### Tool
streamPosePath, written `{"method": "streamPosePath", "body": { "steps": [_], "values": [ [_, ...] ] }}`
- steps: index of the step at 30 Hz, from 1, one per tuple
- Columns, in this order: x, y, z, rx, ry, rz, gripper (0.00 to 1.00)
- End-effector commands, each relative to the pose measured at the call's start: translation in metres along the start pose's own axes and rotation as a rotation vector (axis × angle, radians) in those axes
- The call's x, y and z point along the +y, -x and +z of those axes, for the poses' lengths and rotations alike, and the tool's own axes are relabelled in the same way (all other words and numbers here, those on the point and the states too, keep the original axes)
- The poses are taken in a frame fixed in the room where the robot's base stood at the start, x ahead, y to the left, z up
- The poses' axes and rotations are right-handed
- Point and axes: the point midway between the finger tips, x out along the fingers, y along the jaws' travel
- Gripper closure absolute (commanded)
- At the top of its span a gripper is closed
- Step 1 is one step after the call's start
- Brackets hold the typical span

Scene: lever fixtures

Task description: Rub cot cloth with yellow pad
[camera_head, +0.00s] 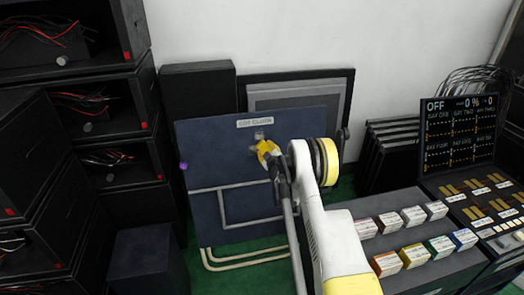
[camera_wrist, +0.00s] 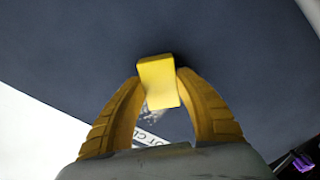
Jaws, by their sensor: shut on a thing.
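The cot cloth (camera_head: 215,150) is a dark blue upright panel with a label strip reading "COT CLOTH" near its top; its dark surface fills most of the wrist view (camera_wrist: 60,60). My gripper (camera_wrist: 158,85) is shut on the yellow pad (camera_wrist: 158,72), a small block held between its two yellow fingers. In the head view my gripper (camera_head: 265,150) is at the upper part of the cloth, just below the label. A small grey patch shows on the cloth beside the pad. I cannot tell whether the pad touches the cloth.
Black racks with red wires (camera_head: 100,110) stand at the left. A grey bench with several small boxes (camera_head: 400,215) and a control panel with a screen (camera_head: 458,135) stand at the right. A dark framed panel (camera_head: 300,90) leans on the wall behind the cloth. Green floor shows below.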

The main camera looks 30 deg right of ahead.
Motion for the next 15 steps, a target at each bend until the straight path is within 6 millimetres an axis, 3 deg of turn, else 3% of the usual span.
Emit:
{"method": "streamPosePath", "body": {
  "steps": [10, 15],
  "values": [
    [0.013, 0.001, -0.012, 0.000, 0.000, 0.000, 0.90],
    [0.005, 0.000, -0.019, 0.001, 0.000, -0.002, 0.90]
  ]
}}
